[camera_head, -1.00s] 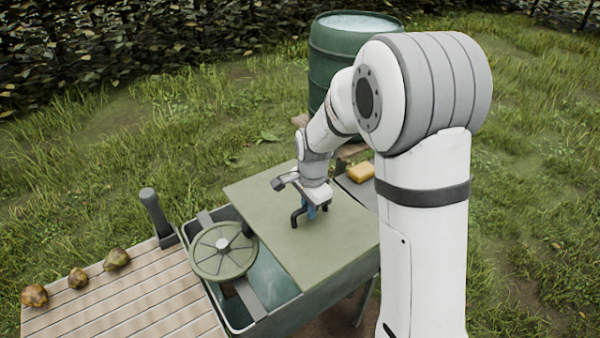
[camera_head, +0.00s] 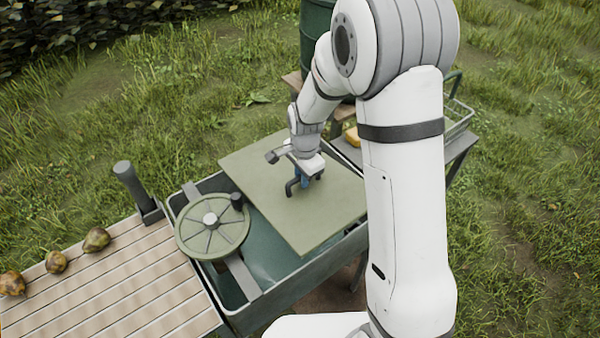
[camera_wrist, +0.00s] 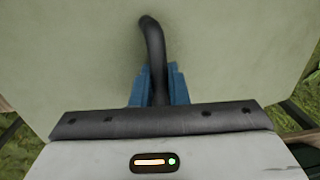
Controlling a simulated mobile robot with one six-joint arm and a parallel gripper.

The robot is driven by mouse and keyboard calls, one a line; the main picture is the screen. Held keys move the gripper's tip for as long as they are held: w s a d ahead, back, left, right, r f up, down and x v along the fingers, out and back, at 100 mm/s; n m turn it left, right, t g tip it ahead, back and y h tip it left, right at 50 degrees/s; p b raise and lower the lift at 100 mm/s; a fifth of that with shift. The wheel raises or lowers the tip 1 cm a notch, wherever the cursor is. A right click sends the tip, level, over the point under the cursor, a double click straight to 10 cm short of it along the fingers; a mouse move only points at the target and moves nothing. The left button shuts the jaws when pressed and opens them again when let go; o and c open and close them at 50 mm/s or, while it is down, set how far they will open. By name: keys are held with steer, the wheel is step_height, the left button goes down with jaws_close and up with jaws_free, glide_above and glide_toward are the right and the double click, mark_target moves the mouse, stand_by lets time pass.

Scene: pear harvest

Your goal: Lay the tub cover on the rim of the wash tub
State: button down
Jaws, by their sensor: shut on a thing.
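The tub cover (camera_head: 265,179) is a flat olive-green panel with a dark bent handle (camera_head: 290,187). My gripper (camera_head: 304,183) is shut on that handle, and the blue fingers (camera_wrist: 160,85) clasp it in the wrist view, where the cover (camera_wrist: 80,50) fills most of the picture. The wash tub (camera_head: 290,291) is a dark green trough. The cover lies over its right part, and the left part of the tub is open. I cannot tell whether the cover touches the rim; its far right side is hidden behind my arm.
A spoked green wheel (camera_head: 212,226) on a grey crossbar (camera_head: 243,277) stands at the tub's open left end. A slatted table (camera_head: 110,290) with several brownish pears (camera_head: 96,239) adjoins on the left.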

steer(key=shift+f+b, duration=2.4)
steer(key=shift+f, duration=1.4)
steer(key=shift+a+f+b, duration=0.1)
steer(key=shift+f+b, duration=0.25)
steer(key=shift+f, duration=0.1)
steer(key=c, duration=1.3)
jaws_free()
steer(key=shift+c, duration=0.2)
steer(key=r, duration=0.8)
steer(key=shift+s+d, duration=0.2)
